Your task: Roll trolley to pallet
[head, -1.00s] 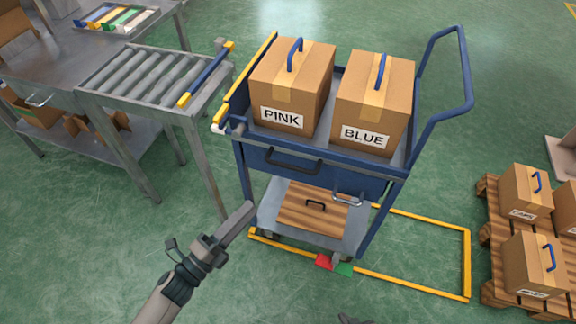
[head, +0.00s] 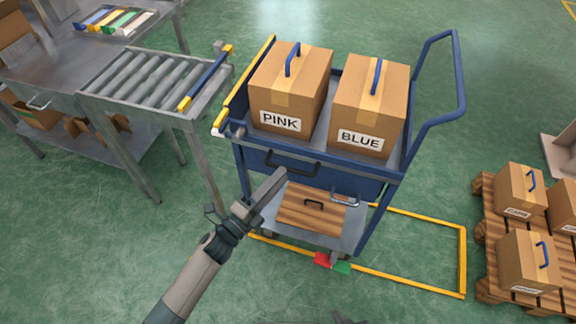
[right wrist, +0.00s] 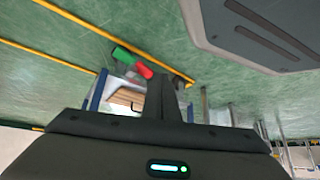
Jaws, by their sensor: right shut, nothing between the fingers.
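The blue trolley (head: 340,172) stands beside the roller conveyor, carrying a box labelled PINK (head: 290,85) and a box labelled BLUE (head: 370,100). Its tall push handle (head: 458,75) is at the right, and a black handle (head: 292,166) is on its near side. A red and green pedal (head: 332,263) is at its foot; it also shows in the right wrist view (right wrist: 132,62). The wooden pallet (head: 484,222) is at the right. My left gripper (head: 275,184) is just below the black handle; its finger gap is unclear. My right gripper (right wrist: 168,95) is shut and empty, low over the floor.
A roller conveyor (head: 140,85) with a metal table (head: 50,60) stands at the left. Several boxes, such as this one (head: 528,262), sit on the pallet. A yellow floor outline (head: 463,250) lies between trolley and pallet, with clear green floor there.

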